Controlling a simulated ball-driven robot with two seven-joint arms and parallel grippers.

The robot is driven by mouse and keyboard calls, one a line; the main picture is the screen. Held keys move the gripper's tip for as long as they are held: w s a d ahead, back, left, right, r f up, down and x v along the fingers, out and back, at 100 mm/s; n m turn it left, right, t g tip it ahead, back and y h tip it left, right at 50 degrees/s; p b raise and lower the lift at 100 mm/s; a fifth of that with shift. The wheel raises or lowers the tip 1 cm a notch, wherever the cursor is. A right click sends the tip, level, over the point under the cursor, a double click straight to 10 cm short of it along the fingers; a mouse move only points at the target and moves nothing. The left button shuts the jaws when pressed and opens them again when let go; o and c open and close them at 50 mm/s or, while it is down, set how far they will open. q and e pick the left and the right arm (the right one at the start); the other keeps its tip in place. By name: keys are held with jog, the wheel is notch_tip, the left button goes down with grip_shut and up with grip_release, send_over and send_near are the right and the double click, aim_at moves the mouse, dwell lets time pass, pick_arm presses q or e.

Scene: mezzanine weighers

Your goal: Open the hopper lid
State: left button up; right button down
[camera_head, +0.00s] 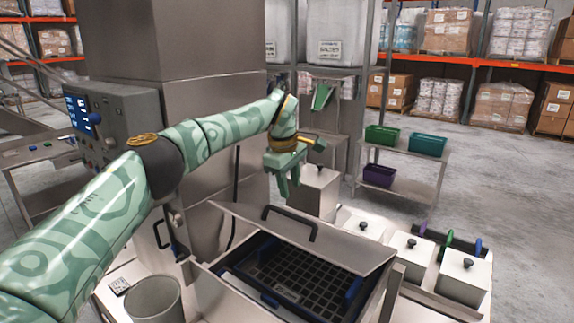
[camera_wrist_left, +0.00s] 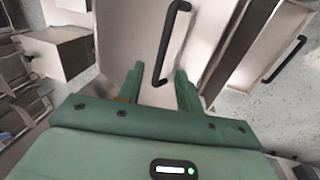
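The hopper lid (camera_head: 325,240) is a grey metal panel with a black bar handle (camera_head: 290,222). It slopes along the back of the hopper (camera_head: 212,288), and a dark grid (camera_head: 300,277) inside the hopper shows in front of it. My left gripper (camera_head: 283,190) is above and behind the lid, fingers pointing down. In the left wrist view its green fingers (camera_wrist_left: 158,90) are apart and empty. A black handle (camera_wrist_left: 172,42), which looks like the lid's, shows beyond the fingertips, roughly in line with the gap. Contact does not show. My right gripper is out of view.
Knobbed metal bins (camera_head: 410,250) stand close on the hopper's right. A metal bucket (camera_head: 154,299) is at front left. A control box (camera_head: 110,120) and a tall metal column (camera_head: 190,100) stand behind my left arm. A shelf with coloured trays (camera_head: 427,144) is farther back.

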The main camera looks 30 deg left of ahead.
pick_arm(q)
notch_tip(320, 180, up, 7)
jog(key=s, duration=0.1)
jog(key=shift+s, duration=0.2)
jog(key=shift+f, duration=0.1)
